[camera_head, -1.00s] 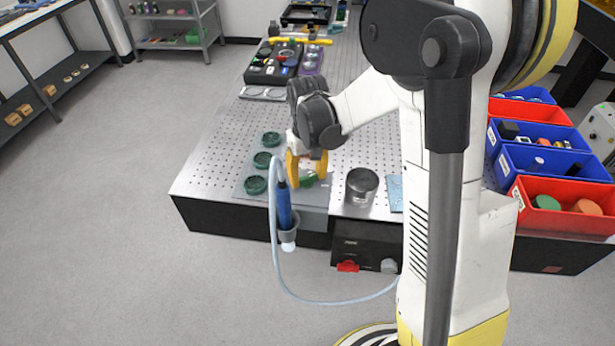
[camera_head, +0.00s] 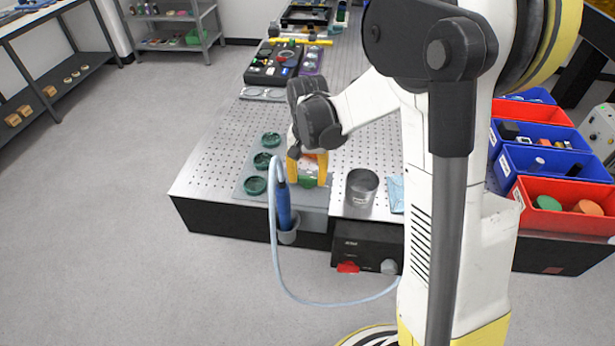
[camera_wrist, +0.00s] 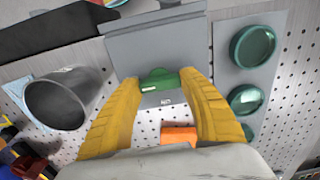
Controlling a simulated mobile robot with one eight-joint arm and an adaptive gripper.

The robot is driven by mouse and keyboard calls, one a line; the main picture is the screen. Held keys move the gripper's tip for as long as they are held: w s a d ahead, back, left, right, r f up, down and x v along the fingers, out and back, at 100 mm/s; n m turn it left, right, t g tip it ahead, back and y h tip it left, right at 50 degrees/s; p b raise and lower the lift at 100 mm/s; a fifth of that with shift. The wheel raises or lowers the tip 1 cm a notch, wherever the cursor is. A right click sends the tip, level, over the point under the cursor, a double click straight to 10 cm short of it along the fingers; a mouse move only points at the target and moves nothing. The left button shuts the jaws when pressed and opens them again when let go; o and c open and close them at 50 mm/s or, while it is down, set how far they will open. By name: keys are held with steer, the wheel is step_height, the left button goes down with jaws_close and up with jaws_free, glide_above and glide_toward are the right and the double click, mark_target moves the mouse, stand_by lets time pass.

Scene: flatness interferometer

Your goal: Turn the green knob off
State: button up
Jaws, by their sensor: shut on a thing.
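The green knob (camera_wrist: 158,80) lies between my two yellow fingers in the wrist view, on a grey panel (camera_wrist: 160,45). It also shows as a small green patch (camera_head: 308,182) between the fingers in the head view. My gripper (camera_wrist: 160,82) is shut on the knob, with one finger on each side. In the head view my gripper (camera_head: 307,178) points down over the front part of the perforated table. The fingers partly hide the knob in the head view. Its pointer or marking is too small to read.
Green round dishes (camera_head: 256,186) stand left of my gripper. A blue pen-like tool (camera_head: 283,207) with a hose sits in a holder at the table's front edge. A metal cup (camera_head: 361,187) stands to the right. A black box with a red switch (camera_head: 347,267) hangs below.

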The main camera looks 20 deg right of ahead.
mark_target(308, 177)
stand_by(0.3)
steer(key=o, duration=1.2)
step_height(308, 177, up, 12)
steer(key=s+a+n+t, duration=0.1)
steer(key=s+n+t, duration=0.1)
steer(key=s, duration=0.3)
steer(key=s+a+r+n+t, duration=0.1)
steer(key=s+n+t, duration=0.1)
steer(key=s, duration=0.4)
steer(key=s+a+r+n+t+b, duration=0.1)
steer(key=s+n+t, duration=0.1)
steer(key=s, duration=0.4)
steer(key=shift+s+t, duration=0.1)
steer(key=shift+t, duration=0.5)
